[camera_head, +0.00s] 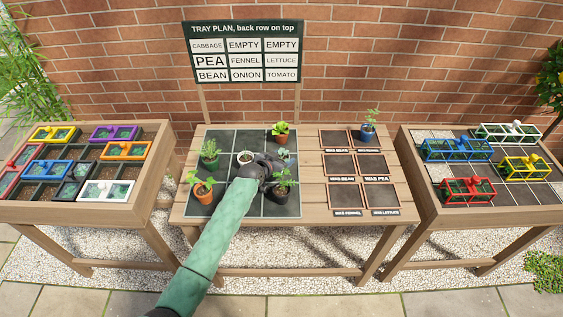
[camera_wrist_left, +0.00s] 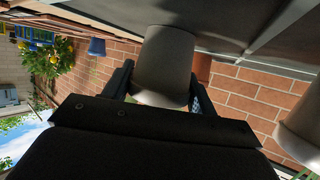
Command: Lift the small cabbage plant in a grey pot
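In the left wrist view, a plain grey pot (camera_wrist_left: 165,60) stands between the two fingers of my left gripper (camera_wrist_left: 162,82). A finger lies close along each side; whether both press on it I cannot tell. The pot's base appears at or near the dark tray surface. In the head view my left gripper (camera_head: 268,168) is low over the middle of the tray (camera_head: 225,138), and it hides that pot. A small green plant (camera_head: 284,154) shows just behind it. A pale pot with a small plant (camera_head: 245,157) stands just left of the gripper. My right gripper is not seen.
Close by stand a terracotta pot (camera_head: 282,139), an orange pot (camera_head: 203,194), a green pot (camera_head: 210,162) and a dark pot (camera_head: 280,195). A blue pot (camera_head: 368,132) stands at the back right. Side tables hold colored trays (camera_head: 110,133) and frames (camera_head: 467,190).

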